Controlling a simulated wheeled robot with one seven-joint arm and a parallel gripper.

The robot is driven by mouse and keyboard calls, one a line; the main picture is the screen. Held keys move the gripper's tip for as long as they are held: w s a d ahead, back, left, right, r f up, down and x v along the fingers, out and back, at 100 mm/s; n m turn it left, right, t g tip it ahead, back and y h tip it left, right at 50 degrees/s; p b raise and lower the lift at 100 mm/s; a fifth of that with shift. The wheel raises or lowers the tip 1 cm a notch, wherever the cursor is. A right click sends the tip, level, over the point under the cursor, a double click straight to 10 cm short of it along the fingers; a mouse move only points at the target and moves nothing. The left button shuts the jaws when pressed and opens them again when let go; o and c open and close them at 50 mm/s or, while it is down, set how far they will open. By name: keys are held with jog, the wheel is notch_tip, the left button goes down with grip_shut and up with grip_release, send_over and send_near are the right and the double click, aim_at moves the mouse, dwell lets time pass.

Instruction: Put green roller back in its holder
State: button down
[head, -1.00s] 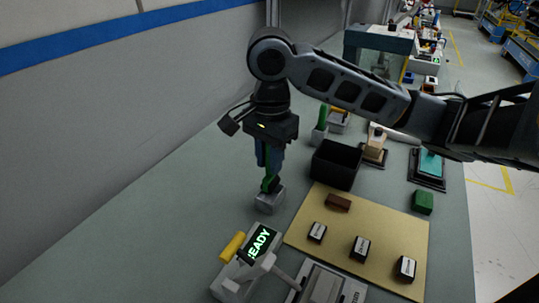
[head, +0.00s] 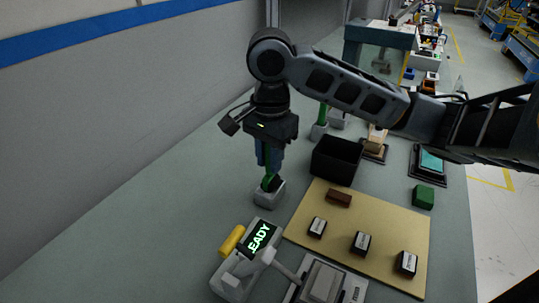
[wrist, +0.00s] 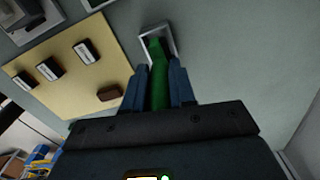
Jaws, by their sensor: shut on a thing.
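The green roller (head: 267,172) is upright between the blue fingers of my gripper (head: 269,163), which is shut on it. The roller's lower end is at the opening of a small grey holder (head: 268,193) on the bench. In the wrist view the green roller (wrist: 158,85) runs from between the fingers into the square mouth of the grey holder (wrist: 144,41). How deep it sits, and whether it touches the holder's bottom, I cannot tell.
A black bin (head: 336,160) stands right of the holder. A tan mat (head: 385,225) with small labelled blocks lies at the front right. A device with a lit display (head: 260,238) and a yellow roller (head: 231,240) stands in front. Bench to the left is clear.

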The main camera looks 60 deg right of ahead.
jog(key=shift+f+b, duration=1.05)
jog(key=shift+f, duration=0.85)
jog(key=c, duration=0.8)
grip_release()
jog(key=shift+c, duration=0.2)
jog(key=shift+r, duration=0.15)
notch_tip(320, 180, up, 8)
jog(key=shift+f+p, duration=0.2)
jog(key=shift+p, duration=0.5)
